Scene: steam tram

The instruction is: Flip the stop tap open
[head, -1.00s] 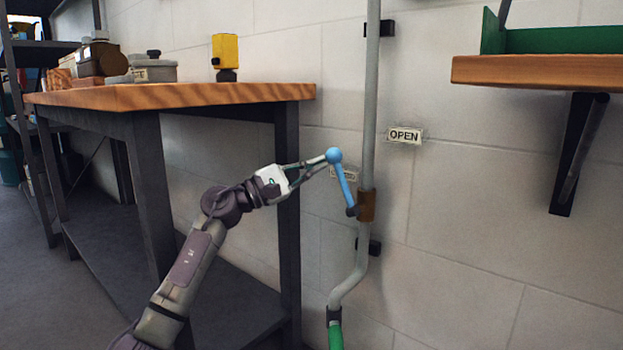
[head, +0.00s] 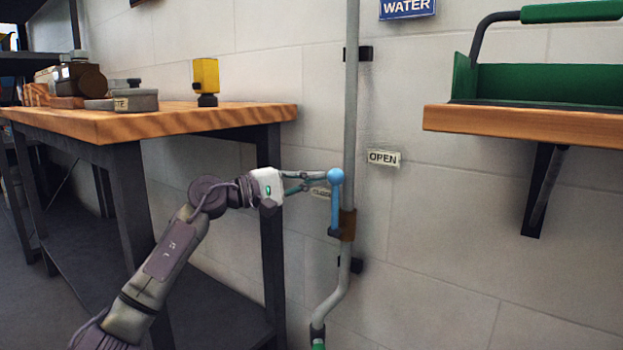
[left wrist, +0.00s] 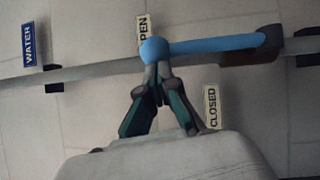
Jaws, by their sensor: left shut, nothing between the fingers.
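The stop tap's blue lever (head: 336,203) stands nearly upright, ball knob on top, just left of the pale pipe (head: 351,110). Its foot meets a brown valve body (head: 348,225) on the pipe. In the left wrist view the lever (left wrist: 215,46) runs along the pipe. My left gripper (head: 322,177) is shut and empty, its fingertips at the left side of the knob. The left wrist view shows the fingertips (left wrist: 157,72) against or very close to the knob; contact is unclear. My right gripper is not in view.
An OPEN sign (head: 383,157) is right of the pipe. A CLOSED sign (head: 320,193) is left of it, partly covered by my gripper. A wooden workbench (head: 200,119) stands left; a wall shelf (head: 520,122) juts out at right.

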